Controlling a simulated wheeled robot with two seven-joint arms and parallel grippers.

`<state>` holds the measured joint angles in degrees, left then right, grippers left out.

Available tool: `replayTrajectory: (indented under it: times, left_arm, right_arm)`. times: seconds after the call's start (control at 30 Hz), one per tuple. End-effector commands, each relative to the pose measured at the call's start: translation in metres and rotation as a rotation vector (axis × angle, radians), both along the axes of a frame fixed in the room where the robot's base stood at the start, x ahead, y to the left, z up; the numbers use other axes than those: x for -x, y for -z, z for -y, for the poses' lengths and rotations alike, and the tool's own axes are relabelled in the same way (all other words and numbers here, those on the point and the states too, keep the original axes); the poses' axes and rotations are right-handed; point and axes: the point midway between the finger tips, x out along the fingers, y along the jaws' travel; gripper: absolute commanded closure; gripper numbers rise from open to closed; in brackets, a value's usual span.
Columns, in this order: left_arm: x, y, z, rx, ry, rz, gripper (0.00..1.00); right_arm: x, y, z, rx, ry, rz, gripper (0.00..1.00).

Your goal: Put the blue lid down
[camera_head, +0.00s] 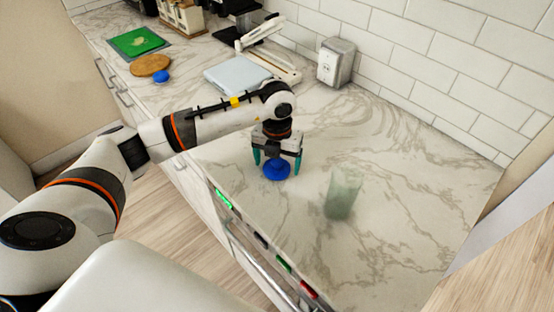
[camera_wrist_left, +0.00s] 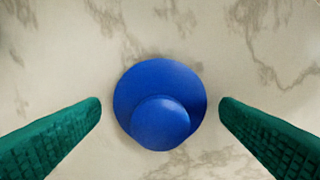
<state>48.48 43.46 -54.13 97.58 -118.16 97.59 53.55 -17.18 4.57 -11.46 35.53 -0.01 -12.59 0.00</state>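The blue lid (camera_head: 277,171) is round with a rounded knob and sits under my left gripper on the marble counter. In the left wrist view the blue lid (camera_wrist_left: 160,103) lies between the two green fingers, with a gap on each side. My left gripper (camera_head: 276,160) is open above it, pointing down, and its fingers (camera_wrist_left: 160,112) do not touch the lid. A translucent greenish glass (camera_head: 343,193) stands on the counter to the right of the lid. My right gripper does not show.
The marble counter (camera_head: 420,215) is clear around the glass. A metal outlet box (camera_head: 337,62) stands by the tiled wall. A white scale-like device (camera_head: 238,75), a round wooden board (camera_head: 150,65), another blue round item (camera_head: 161,76) and a green board (camera_head: 137,41) are farther back.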

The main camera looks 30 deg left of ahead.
Motion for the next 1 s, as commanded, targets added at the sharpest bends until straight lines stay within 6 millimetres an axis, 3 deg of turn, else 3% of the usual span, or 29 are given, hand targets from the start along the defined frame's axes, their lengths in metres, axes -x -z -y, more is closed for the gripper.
replayTrajectory:
  times: [0.37,0.47,0.8,1.0]
  left_arm:
    - [0.0,-0.006,0.0,0.0,0.0,0.001,0.14]
    - [-0.001,-0.019,0.0,0.0,0.0,0.005,0.14]
    - [-0.001,-0.091,0.0,0.001,0.001,0.006,0.14]
    - [-0.001,-0.117,0.0,0.001,0.0,0.002,0.14]
  right_arm:
    - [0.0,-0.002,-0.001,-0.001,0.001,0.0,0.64]
    - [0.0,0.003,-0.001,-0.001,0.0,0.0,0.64]
    - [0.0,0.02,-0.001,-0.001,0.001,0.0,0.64]
    - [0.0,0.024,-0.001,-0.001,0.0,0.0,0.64]
